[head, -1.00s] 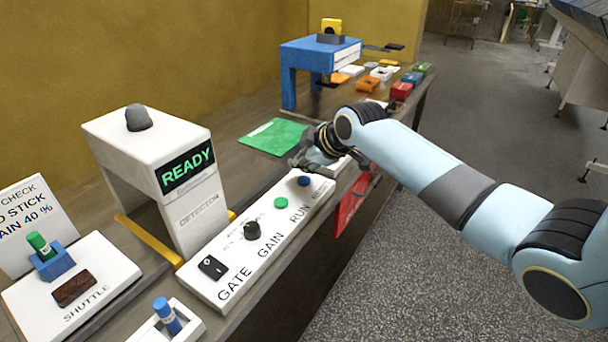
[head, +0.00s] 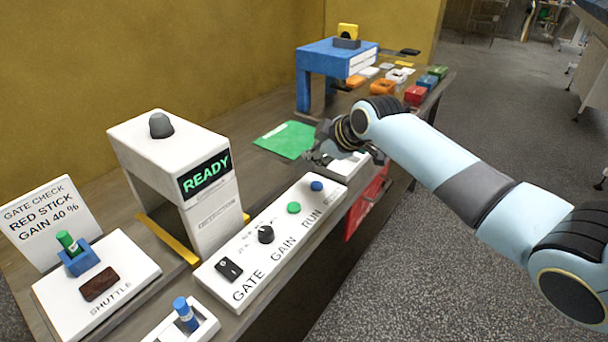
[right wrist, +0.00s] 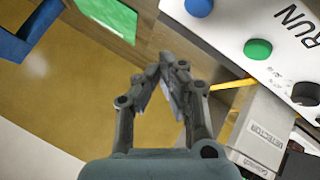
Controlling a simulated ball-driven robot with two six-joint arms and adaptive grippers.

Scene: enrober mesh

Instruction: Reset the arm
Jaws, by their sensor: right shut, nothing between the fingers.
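My right arm reaches in from the right in the head view. Its gripper (head: 322,150) hangs over the bench, just beyond the far end of the white control panel (head: 245,285) and its blue button (head: 316,186). In the right wrist view the gripper (right wrist: 168,62) has its fingers together with nothing between them. It is apart from the green button (right wrist: 257,49) and the blue button (right wrist: 198,6) there. My left gripper is not in view.
The white detector (head: 170,140) reads READY. The shuttle (head: 135,270) carries a green-capped stick in a blue holder and a brown bar. A green sheet (head: 285,138), blue stand (head: 304,90) and several coloured blocks lie further back. Open floor lies to the right.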

